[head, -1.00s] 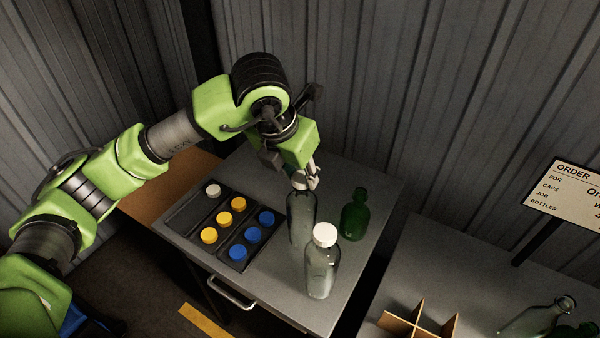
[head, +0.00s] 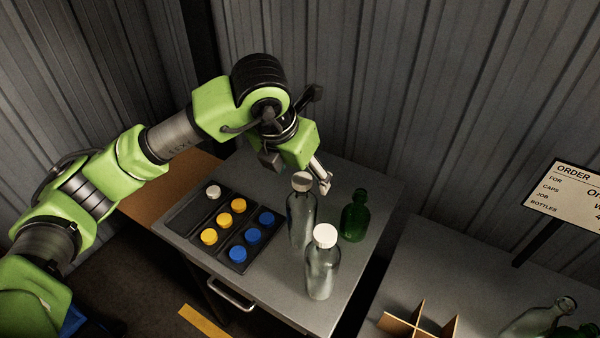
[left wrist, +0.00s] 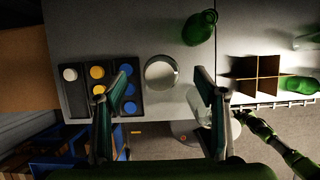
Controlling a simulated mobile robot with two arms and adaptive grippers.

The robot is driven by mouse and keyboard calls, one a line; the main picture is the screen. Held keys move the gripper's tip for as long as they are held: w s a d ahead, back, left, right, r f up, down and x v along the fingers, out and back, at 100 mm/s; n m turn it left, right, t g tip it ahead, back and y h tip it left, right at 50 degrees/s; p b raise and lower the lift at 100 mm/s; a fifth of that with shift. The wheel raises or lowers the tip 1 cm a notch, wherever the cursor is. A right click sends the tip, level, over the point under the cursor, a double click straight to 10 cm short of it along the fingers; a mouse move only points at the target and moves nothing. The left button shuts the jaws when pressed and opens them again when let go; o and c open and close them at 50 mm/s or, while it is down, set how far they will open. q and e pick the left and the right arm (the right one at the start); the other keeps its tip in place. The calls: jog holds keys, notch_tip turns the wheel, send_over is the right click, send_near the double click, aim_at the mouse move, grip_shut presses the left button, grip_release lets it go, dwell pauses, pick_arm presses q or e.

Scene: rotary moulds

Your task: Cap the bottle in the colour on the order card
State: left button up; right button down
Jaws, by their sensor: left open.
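A clear bottle (head: 300,222) stands upright on the grey table with a white cap (head: 301,181) on its mouth. From above, the cap's pale disc (left wrist: 161,71) shows between my left fingers in the left wrist view. My left gripper (head: 324,184) is open and empty, just beside and behind that cap. A second clear bottle (head: 320,275) with a white cap (head: 325,235) stands nearer. A green bottle (head: 354,218) stands uncapped to the right. The order card (head: 570,194) is cut off at the right edge; its colour word is mostly hidden.
A dark cap tray (head: 187,217) holds one white cap (head: 213,191), three yellow caps (head: 238,205) and three blue caps (head: 266,218). Corrugated walls stand close behind.

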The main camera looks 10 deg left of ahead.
aim_at(302, 178)
pick_arm(q)
jog(key=shift+r, duration=0.1)
jog(key=shift+r+p, duration=1)
jog(key=shift+r, duration=1.9)
grip_shut()
jog(key=shift+w+f, duration=0.1)
jog(key=shift+w, duration=0.05)
jog(key=shift+w+d+b, duration=0.15)
jog(key=shift+w+b, duration=0.1)
jog(key=shift+b, duration=0.15)
jog(key=shift+f+b, duration=2.6)
jog(key=shift+b, duration=0.1)
